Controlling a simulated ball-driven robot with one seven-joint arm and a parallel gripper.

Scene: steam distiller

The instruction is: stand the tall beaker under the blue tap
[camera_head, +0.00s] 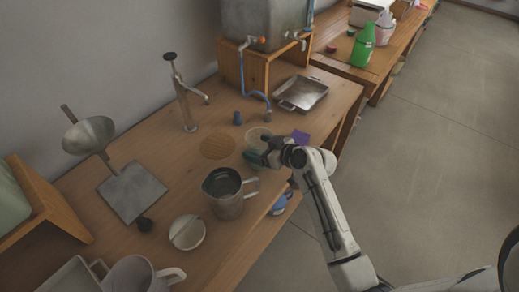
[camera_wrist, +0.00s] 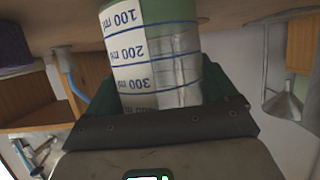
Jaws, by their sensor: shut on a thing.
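The tall beaker (camera_wrist: 150,52) fills the upper middle of the wrist view, clear with a white scale strip and blue marks. It shows upside down there, with the table toward the top of the picture, so it looks upright. My gripper (camera_wrist: 158,90) is shut on it. In the head view my gripper (camera_head: 262,157) is over the table's front edge and hides most of the beaker. Whether its base touches the table I cannot tell.
A steel jug (camera_head: 229,201) with dark contents stands left of my gripper.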

